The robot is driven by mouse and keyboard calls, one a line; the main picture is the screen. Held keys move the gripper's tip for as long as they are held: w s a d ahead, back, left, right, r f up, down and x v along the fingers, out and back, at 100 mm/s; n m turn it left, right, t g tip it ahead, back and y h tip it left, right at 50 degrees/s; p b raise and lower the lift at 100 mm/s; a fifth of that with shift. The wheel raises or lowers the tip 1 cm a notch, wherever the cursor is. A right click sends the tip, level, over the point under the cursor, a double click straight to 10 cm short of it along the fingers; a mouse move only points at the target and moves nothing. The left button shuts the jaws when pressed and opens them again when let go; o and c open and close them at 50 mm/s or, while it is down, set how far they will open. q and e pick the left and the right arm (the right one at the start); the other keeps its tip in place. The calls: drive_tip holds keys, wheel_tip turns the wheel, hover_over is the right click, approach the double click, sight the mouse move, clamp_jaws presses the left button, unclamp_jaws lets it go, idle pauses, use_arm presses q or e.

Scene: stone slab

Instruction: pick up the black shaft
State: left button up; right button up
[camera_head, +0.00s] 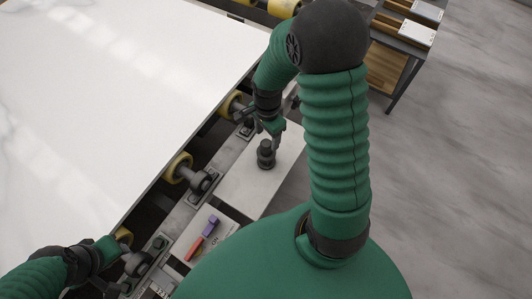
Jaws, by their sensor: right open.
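The black shaft (266,157) is a short dark cylinder with a narrower top. It stands upright on a light grey plate (250,185) beside the conveyor. My right gripper (273,130) is open and points down just above the shaft's top. Whether its fingers reach around the top is too small to tell. My left arm comes in at the bottom left, with its wrist (84,259) near the conveyor's edge. The left gripper's fingers cannot be made out clearly against the dark rollers.
A large white stone slab (90,90) fills the left, resting by yellow rollers (178,167). A small panel (222,232) with red and purple pieces lies nearer me. A table (392,50) with trays stands at the back right. Grey floor is open on the right.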

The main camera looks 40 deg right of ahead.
sight(267, 142)
drive_tip(key=shift+a+f, duration=0.65)
drive_tip(key=shift+f, duration=0.1)
drive_tip(key=f, duration=0.4)
drive_tip(key=shift+s+d, duration=0.15)
drive_tip(key=shift+s, duration=0.15)
drive_tip(key=shift+d+f, duration=0.25)
drive_tip(key=shift+f, duration=0.05)
drive_tip(key=shift+w+d, duration=0.1)
drive_tip(key=shift+d, duration=0.2)
drive_tip(key=shift+a+r, duration=0.1)
drive_tip(key=shift+a, duration=0.2)
drive_tip(key=c, duration=0.5)
drive_tip(key=shift+a, duration=0.3)
drive_tip(key=c, duration=0.5)
drive_tip(key=shift+d, duration=0.1)
clamp_jaws()
use_arm(q)
drive_tip(key=shift+a+f, duration=0.2)
drive_tip(key=shift+a, duration=0.05)
use_arm(e)
drive_tip(key=shift+d, duration=0.3)
